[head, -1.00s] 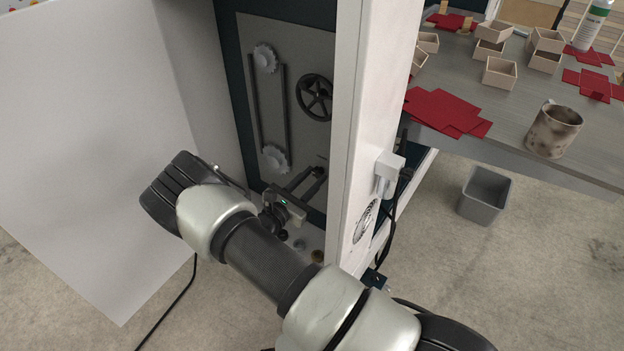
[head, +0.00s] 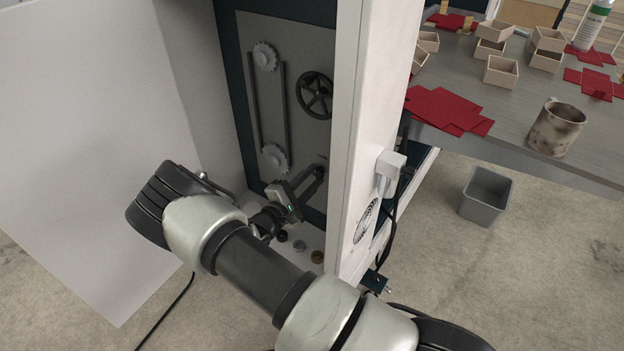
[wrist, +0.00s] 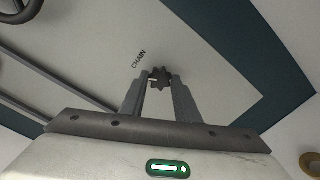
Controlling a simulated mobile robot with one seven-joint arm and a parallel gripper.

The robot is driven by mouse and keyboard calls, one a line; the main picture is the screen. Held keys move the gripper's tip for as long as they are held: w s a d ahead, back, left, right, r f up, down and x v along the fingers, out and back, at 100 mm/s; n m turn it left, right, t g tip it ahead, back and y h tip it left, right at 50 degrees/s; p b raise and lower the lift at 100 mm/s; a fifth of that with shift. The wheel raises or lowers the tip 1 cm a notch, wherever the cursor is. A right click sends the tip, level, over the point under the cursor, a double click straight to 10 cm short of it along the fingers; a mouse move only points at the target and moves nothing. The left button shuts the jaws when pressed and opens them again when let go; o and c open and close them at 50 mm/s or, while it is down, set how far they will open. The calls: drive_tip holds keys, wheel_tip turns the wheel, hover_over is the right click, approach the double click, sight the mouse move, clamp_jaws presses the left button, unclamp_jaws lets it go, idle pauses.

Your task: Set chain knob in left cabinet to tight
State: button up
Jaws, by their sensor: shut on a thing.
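The chain knob (wrist: 160,77) is a small dark lobed knob on the grey panel (wrist: 205,60) inside the cabinet, with the word CHAIN printed beside it in the wrist view. My gripper (wrist: 159,82) is shut on the knob, with one finger on each side of it. In the head view my gripper (head: 318,170) reaches the lower right of the panel, and the knob is hidden there by the fingers. The knob's setting marks cannot be read. Two toothed wheels, the upper (head: 265,57) and the lower (head: 273,158), carry the chain on the panel.
A black handwheel (head: 315,95) sits above my gripper on the panel. The open white door (head: 90,150) stands at left, and the white cabinet side (head: 372,120) is close at right. Small round things, including a brass one (head: 317,257), lie on the cabinet floor.

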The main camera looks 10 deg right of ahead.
drive_tip(key=m, duration=0.5)
drive_tip(key=shift+m+b, duration=0.3)
idle(0.4)
drive_tip(key=o, duration=1)
drive_tip(key=shift+o, duration=0.2)
drive_tip(key=shift+s, duration=0.1)
drive_tip(key=p+v, duration=0.2)
drive_tip(key=v, duration=1.5)
drive_tip(key=shift+a, duration=0.2)
drive_tip(key=shift+s+r, duration=0.1)
